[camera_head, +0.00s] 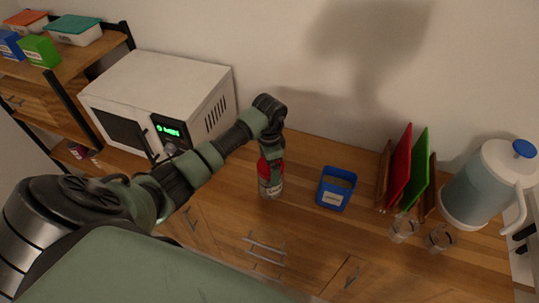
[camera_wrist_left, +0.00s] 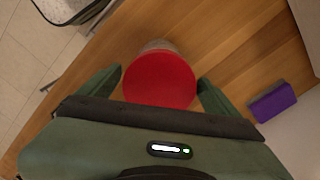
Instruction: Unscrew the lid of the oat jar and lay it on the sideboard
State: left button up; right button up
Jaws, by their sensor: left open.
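The oat jar (camera_head: 270,189) stands upright on the wooden sideboard (camera_head: 235,203), with a red lid (camera_head: 264,163) on top. The lid also shows in the left wrist view (camera_wrist_left: 160,80) as a large red disc, with a little of the jar's body (camera_wrist_left: 157,45) beyond it. My left gripper (camera_head: 271,163) points down over the jar. Its green fingers stand open on either side of the lid, with a visible gap at least on the left side. My right gripper is out of view.
A white microwave (camera_head: 165,98) stands left of the jar. A blue container (camera_head: 335,188) is right of it, then a rack with red (camera_head: 400,168) and green boards, glasses (camera_head: 403,228) and a pitcher (camera_head: 487,185). A purple box (camera_wrist_left: 273,102) lies near the wall. Bare wood surrounds the jar.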

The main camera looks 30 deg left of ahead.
pick_arm(q)
jog(key=m, duration=0.4)
jog(key=shift+a+m+b, duration=0.1)
jog(key=shift+m+b, duration=0.2)
jog(key=shift+b, duration=0.1)
jog(key=m, duration=0.2)
jog(key=m+b, duration=0.1)
jog(key=m, duration=0.1)
jog(key=m+b, duration=0.1)
jog(key=m, duration=0.1)
jog(key=shift+w+f+m, duration=0.15)
jog(key=shift+w+m, duration=0.1)
jog(key=shift+m, duration=0.05)
jog(key=shift+m+b, duration=0.6)
jog(key=shift+m, duration=0.5)
jog(key=m+b, duration=0.1)
jog(key=m, duration=0.2)
jog(key=shift+w+b, duration=0.1)
jog(key=shift+b, duration=0.25)
jog(key=m+b, duration=0.2)
jog(key=m, duration=0.2)
jog(key=shift+m, duration=0.3)
jog(key=shift+w+m+b, duration=0.1)
jog(key=shift+m+b, duration=0.2)
jog(key=shift+m, duration=0.5)
